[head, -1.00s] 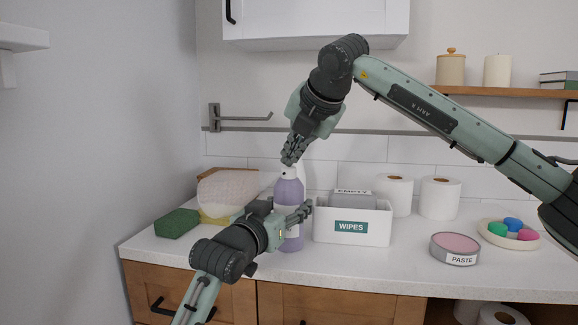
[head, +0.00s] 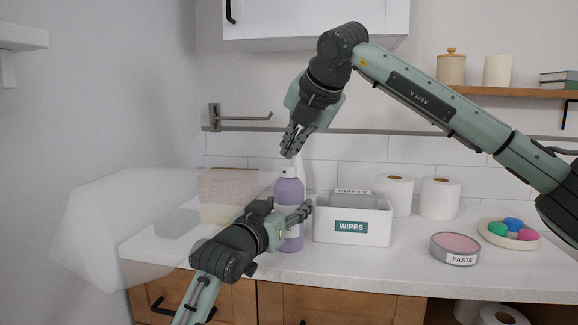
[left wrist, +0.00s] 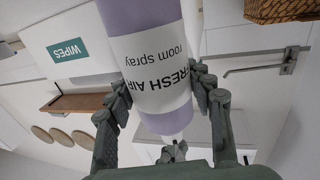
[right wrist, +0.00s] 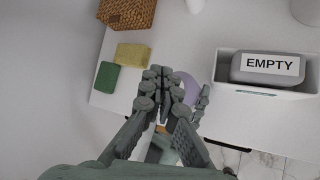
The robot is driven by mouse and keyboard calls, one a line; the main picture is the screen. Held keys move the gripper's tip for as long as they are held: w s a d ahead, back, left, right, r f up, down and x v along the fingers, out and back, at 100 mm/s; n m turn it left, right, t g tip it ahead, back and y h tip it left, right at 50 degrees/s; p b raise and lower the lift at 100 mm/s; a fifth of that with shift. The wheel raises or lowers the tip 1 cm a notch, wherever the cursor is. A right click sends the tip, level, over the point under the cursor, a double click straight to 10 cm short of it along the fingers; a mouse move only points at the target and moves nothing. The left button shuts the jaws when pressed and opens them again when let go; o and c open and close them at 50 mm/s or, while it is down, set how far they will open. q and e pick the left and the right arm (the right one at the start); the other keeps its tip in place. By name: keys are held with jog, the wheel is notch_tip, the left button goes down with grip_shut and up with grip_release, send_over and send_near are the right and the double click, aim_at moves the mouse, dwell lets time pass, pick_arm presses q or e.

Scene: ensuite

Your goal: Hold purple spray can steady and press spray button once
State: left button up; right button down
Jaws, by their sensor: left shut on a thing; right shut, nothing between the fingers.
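The purple spray can (head: 289,197) stands upright on the white counter, with a white spray head (head: 288,172) on top. Its label reads "FRESH AIR room spray" in the left wrist view (left wrist: 155,70). My left gripper (head: 298,216) is shut around the can's body, a finger on each side. My right gripper (head: 290,153) is shut and empty, its fingertips just above the spray head with a small gap. In the right wrist view its fingers hide most of the can (right wrist: 187,88). A translucent white spray cloud (head: 110,225) spreads left from the nozzle.
The wipes box (head: 375,232) stands close to the can's right. A paste tin (head: 455,249), paper rolls (head: 440,197) and a dish (head: 488,233) are further right. A green sponge (right wrist: 106,77), yellow block (right wrist: 132,56) and basket (right wrist: 128,12) sit left of the can.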

aim_at(291, 167)
jog(key=shift+r, duration=2.5)
pick_arm(q)
jog(key=o, duration=1.4)
jog(key=v, duration=1.2)
